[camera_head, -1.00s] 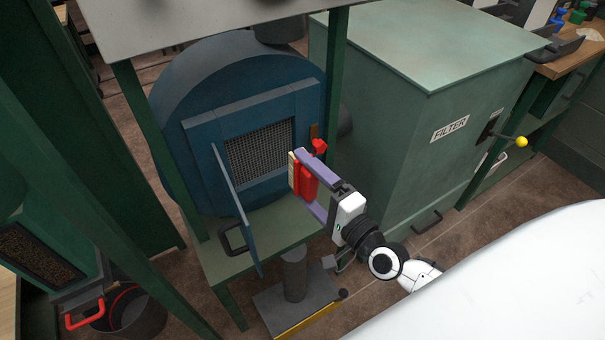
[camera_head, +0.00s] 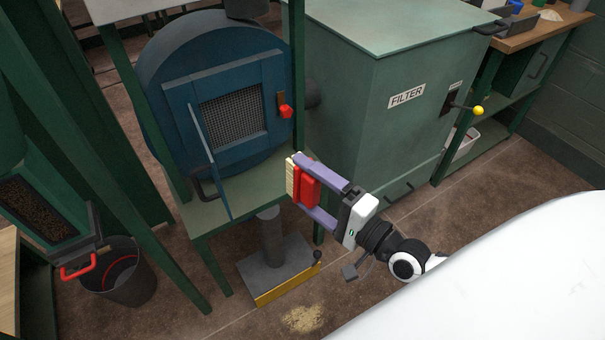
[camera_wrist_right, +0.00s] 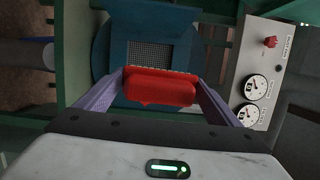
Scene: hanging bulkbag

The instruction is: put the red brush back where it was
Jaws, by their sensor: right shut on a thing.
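The red brush (camera_head: 306,186) has pale bristles along its left side in the head view. My right gripper (camera_head: 312,187) is shut on it, with a purple finger on each side, and holds it in the air before the green stand and the blue round housing. The brush (camera_wrist_right: 160,86) also shows between the fingers in the right wrist view, bristles facing away from the camera. My left gripper is not in view.
A blue housing (camera_head: 182,120) with a mesh window has its door (camera_head: 208,160) swung open. A green filter cabinet (camera_head: 400,130) stands to the right. A black bucket (camera_head: 120,285) is at lower left. A sandy pile (camera_head: 303,318) lies on the floor.

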